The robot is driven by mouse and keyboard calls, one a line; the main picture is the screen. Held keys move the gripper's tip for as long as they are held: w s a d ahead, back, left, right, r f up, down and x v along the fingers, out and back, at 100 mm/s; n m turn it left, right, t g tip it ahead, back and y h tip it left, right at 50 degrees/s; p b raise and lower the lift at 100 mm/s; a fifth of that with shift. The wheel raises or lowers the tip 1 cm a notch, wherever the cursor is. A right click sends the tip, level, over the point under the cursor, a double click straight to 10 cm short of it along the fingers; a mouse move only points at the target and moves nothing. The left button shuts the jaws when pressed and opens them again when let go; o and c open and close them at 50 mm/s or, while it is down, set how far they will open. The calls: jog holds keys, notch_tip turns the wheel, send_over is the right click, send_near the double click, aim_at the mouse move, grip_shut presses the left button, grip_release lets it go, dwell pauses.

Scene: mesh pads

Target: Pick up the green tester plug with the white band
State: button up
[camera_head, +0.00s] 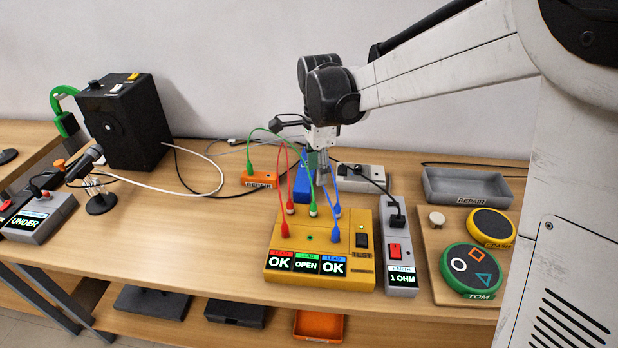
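A green lead runs in an arc between two green plugs. One green plug (313,209) stands upright at the back of the yellow tester, between a red plug (290,207) and a blue plug (337,212). I cannot make out clearly which green plug has a white band. My gripper (322,182) points down behind the yellow tester (315,252), above and beyond the plug row and right of the orange block. Its fingertips are small and partly covered by leads.
The tester's displays read OK, OPEN, OK. Close by are a blue item (303,187), a grey switch block (400,250) labelled 1 OHM and a grey tray (465,186). Round pads (471,270) sit at right. A black box (124,125) stands at left. The table left of the tester is mostly clear.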

aim_at(313, 214)
jog(key=f, duration=1.4)
jog(key=shift+w+a+f, duration=0.2)
jog(key=shift+a, duration=0.2)
grip_shut()
